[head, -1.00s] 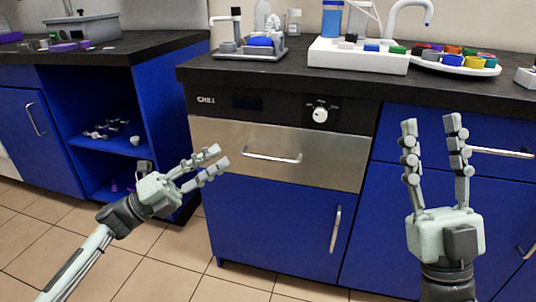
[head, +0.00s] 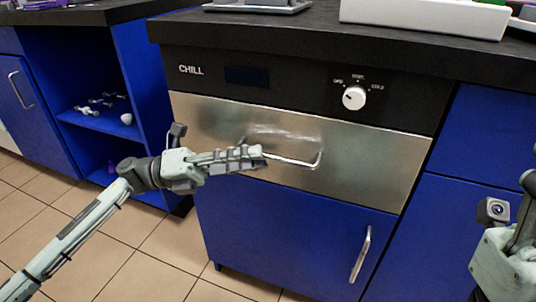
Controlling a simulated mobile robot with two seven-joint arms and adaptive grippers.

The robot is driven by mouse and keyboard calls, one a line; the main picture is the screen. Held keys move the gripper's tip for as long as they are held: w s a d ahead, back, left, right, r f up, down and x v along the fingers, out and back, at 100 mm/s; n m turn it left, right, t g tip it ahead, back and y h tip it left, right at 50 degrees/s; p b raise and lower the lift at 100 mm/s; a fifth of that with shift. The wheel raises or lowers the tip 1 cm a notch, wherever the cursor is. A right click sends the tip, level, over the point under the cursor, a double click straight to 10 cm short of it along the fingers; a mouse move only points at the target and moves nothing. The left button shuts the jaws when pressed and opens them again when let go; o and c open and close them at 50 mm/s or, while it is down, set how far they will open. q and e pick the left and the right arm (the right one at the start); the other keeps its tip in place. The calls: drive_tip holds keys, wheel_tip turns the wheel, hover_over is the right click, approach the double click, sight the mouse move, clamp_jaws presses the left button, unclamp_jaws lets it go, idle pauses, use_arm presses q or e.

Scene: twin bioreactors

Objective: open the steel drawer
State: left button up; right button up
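The steel drawer (head: 380,165) is a brushed metal front under the black CHILL panel, and it looks flush with the cabinet. Its bar handle (head: 300,163) runs across the middle of the front. My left gripper (head: 255,157) is at the left part of the handle, its fingertips overlapping it in the picture. The fingers are seen edge-on, so I cannot tell their gap or whether they touch the bar. My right gripper (head: 526,200) is cut off at the right edge, away from the drawer, and its finger opening is unclear.
The black control panel (head: 300,88) with a white knob (head: 354,97) is above the drawer. A blue door (head: 290,230) with a vertical handle (head: 361,254) is below. An open blue shelf (head: 95,118) stands at left. Tiled floor (head: 130,250) is clear in front.

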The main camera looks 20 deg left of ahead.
sight(267, 156)
use_arm(q)
drive_tip(key=shift+x, duration=1.7)
drive_tip(key=shift+c, duration=0.4)
clamp_jaws()
